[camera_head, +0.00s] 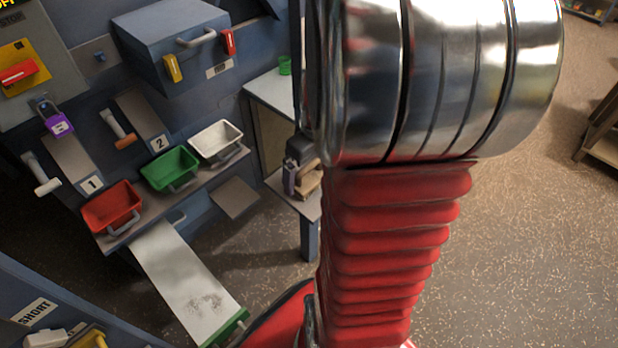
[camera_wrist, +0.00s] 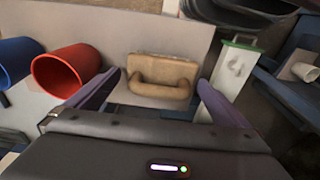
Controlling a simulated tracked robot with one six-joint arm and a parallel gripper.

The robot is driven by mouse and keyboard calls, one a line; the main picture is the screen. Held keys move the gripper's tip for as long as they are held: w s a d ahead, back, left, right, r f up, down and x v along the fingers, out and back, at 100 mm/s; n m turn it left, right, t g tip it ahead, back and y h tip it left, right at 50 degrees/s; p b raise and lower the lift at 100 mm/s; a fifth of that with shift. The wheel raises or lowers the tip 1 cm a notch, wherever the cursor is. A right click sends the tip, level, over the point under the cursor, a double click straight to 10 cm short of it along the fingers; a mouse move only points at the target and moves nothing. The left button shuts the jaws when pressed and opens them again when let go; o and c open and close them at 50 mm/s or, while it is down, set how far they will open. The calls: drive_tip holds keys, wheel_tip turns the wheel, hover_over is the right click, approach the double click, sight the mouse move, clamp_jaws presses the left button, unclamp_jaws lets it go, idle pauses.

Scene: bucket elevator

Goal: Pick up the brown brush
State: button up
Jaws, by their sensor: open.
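The brown brush (camera_wrist: 162,72), a tan block with a rounded handle on its near side, lies on a pale grey surface in the wrist view. My gripper (camera_wrist: 159,78) is open, with one dark purple finger on each side of the brush. Gaps show between the fingertips and the brush, so it is not clasped. In the head view a tan piece, apparently the brush (camera_head: 309,183), shows beside the dark gripper parts, partly hidden by my arm. The brush's underside is hidden.
In the wrist view a red cup (camera_wrist: 66,71) and a blue cup (camera_wrist: 17,62) lie left of the brush. A pale chute with a green end (camera_wrist: 237,66) is at right. In the head view red (camera_head: 112,207), green (camera_head: 169,169) and white (camera_head: 215,141) bins line a shelf.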

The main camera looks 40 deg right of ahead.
sight(309, 165)
drive_tip(key=shift+c, duration=0.4)
drive_tip(key=c, duration=1.1)
drive_tip(key=shift+r, duration=0.1)
wheel_tip(309, 165, up, 10)
drive_tip(key=shift+f, duration=0.1)
